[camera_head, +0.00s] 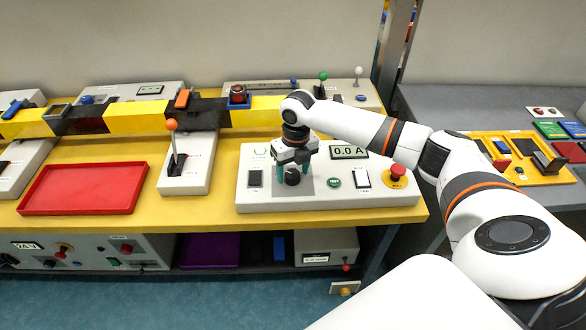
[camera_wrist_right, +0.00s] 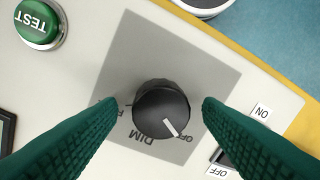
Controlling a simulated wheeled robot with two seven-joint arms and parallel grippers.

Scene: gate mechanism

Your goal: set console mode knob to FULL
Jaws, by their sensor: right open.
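The console mode knob (camera_wrist_right: 161,108) is a round black dial on a grey square of the console (camera_head: 328,197). In the right wrist view its white pointer line aims to the lower right, towards the OFF lettering. DIM lettering lies below it, and lettering starting with F is partly hidden at its left. My right gripper (camera_wrist_right: 159,106) is open, with one green finger on each side of the knob and a gap visible at both sides. In the head view the right gripper (camera_head: 293,174) points down over the knob (camera_head: 293,178). My left gripper is not in view.
The console also carries a green TEST button (camera_head: 334,182), a display reading 0.0 A (camera_head: 348,152), a red mushroom button (camera_head: 397,170) and rocker switches. A lever box (camera_head: 187,170) stands to its left, and a red tray (camera_head: 82,188) farther left.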

